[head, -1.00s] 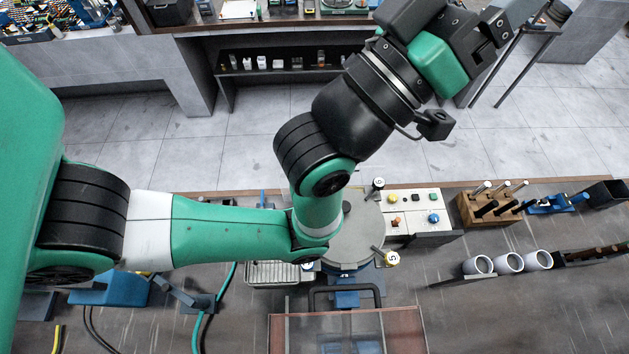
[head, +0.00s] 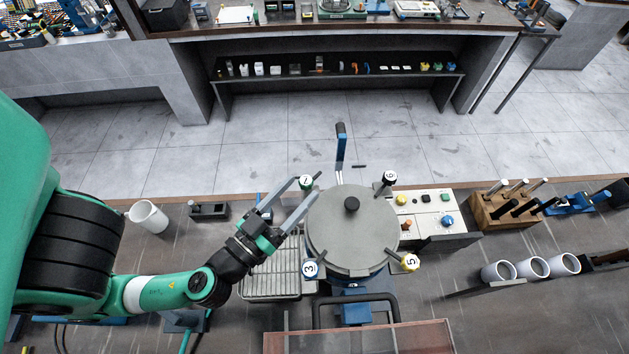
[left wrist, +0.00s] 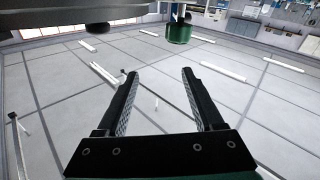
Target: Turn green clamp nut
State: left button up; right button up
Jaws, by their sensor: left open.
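The green clamp nut (head: 305,182), with a numbered white top, sits at the far left rim of the round grey lid (head: 335,235). My left gripper (head: 307,186) reaches in from the left, its two fingers open and empty. In the head view the fingertips lie on either side of the green nut. In the left wrist view the green nut (left wrist: 178,33) shows above and beyond the fingertips (left wrist: 160,73), nearer the right finger's side, and not between the fingers. No contact shows. My right gripper is out of view.
A blue-handled lever (head: 341,148) rises behind. A wire rack (head: 270,275) lies below my left gripper. A button panel (head: 430,217) stands right.

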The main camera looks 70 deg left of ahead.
aim_at(311, 178)
pick_arm(q)
jog(key=f, duration=0.1)
jog(key=s+a+f+m+p, duration=0.1)
jog(key=f+m+h+p, duration=0.1)
jog(key=f, duration=0.1)
jog(key=shift+s+a+g, duration=0.3)
jog(key=shift+a, duration=0.1)
jog(key=p+x, duration=0.5)
jog(key=x, duration=0.3)
jog(key=shift+d, duration=0.1)
jog(key=shift+w+a+f+p, duration=0.15)
jog(key=shift+w+a+p, duration=0.2)
jog(key=shift+w, duration=0.15)
jog(key=shift+d, duration=0.1)
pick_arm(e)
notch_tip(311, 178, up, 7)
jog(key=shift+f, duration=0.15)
pick_arm(q)
jog(key=shift+c, duration=0.3)
grip_shut()
